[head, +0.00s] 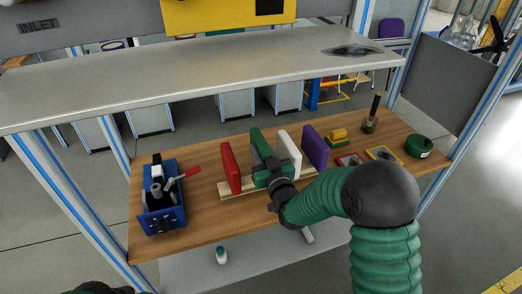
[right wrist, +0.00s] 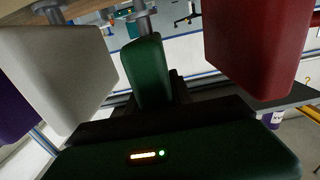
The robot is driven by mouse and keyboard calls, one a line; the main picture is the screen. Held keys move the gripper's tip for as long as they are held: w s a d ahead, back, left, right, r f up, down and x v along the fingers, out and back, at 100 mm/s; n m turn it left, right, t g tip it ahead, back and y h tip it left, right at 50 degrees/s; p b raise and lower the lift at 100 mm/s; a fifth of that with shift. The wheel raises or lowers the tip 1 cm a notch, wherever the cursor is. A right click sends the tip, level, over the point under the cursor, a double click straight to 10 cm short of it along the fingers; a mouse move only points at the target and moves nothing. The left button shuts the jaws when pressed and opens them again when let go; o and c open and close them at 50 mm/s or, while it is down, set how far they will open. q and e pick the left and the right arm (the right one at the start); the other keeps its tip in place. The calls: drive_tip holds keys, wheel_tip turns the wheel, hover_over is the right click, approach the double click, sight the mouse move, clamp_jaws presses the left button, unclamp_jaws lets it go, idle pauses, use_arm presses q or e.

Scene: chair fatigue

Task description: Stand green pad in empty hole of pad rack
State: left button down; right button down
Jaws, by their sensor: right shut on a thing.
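The pad rack (head: 227,189) is a pale wooden strip on the workbench, with a red pad (head: 230,168), a white pad (head: 290,150) and a purple pad (head: 315,146) standing along it. The green pad (head: 256,141) is upright between the red and white pads, partly hidden by my right gripper (head: 266,163). My right gripper is shut on the green pad, which also shows in the right wrist view (right wrist: 146,72) between the white pad (right wrist: 60,70) and the red pad (right wrist: 255,45). I cannot tell whether its foot is in a hole. My left gripper is out of view.
A blue tool box (head: 163,205) with tools stands at the left of the bench. A grey shelf (head: 200,75) spans above the bench.

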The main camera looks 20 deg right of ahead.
drive_tip(key=shift+f+b, duration=1.6)
drive_tip(key=shift+f, duration=0.05)
drive_tip(key=c, duration=1)
unclamp_jaws()
drive_tip(key=shift+c, duration=0.2)
